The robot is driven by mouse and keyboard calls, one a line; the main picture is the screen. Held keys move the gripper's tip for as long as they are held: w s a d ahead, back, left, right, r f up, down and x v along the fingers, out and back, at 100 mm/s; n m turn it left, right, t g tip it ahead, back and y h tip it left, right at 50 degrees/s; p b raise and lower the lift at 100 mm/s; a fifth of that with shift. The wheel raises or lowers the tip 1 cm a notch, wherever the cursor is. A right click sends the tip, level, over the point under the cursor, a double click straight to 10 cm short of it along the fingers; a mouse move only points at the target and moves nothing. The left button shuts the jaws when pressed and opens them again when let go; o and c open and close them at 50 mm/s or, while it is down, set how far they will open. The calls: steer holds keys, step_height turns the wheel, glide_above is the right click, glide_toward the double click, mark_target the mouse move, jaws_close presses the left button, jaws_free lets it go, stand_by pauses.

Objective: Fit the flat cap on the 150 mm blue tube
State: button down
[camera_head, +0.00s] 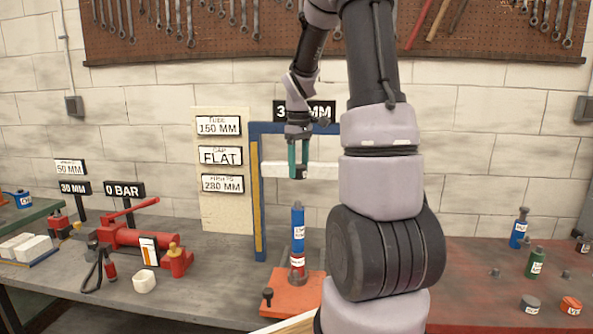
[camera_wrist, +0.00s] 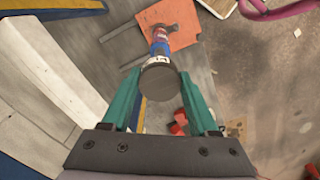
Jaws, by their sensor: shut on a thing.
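My gripper (camera_head: 298,174) has teal fingers and is shut on a dark round cap (camera_wrist: 160,82), which shows between the fingertips in the wrist view. The blue tube (camera_head: 298,218) stands upright on a red cylinder (camera_head: 297,266) on an orange base plate (camera_head: 284,296). My gripper is above the tube, with a clear gap between them in the head view. In the wrist view the tube (camera_wrist: 159,47) shows just beyond the cap's edge, partly hidden by it. Its label is too small to read.
A blue frame (camera_head: 258,190) with a pale crossbar (camera_head: 270,169) stands close by my gripper. A signboard (camera_head: 220,212) reads tube 150 mm, cap flat and 280 mm. A red hand pump (camera_head: 130,237) stands left, beside a 0 BAR sign (camera_head: 124,190). Loose parts lie on the red mat (camera_head: 470,300) at right.

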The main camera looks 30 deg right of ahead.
steer(key=shift+f, duration=2.95)
steer(key=shift+f, duration=1.95)
steer(key=shift+c, duration=0.4)
jaws_free()
steer(key=shift+r, duration=0.1)
step_height(320, 180, up, 9)
steer(key=shift+r, duration=0.85)
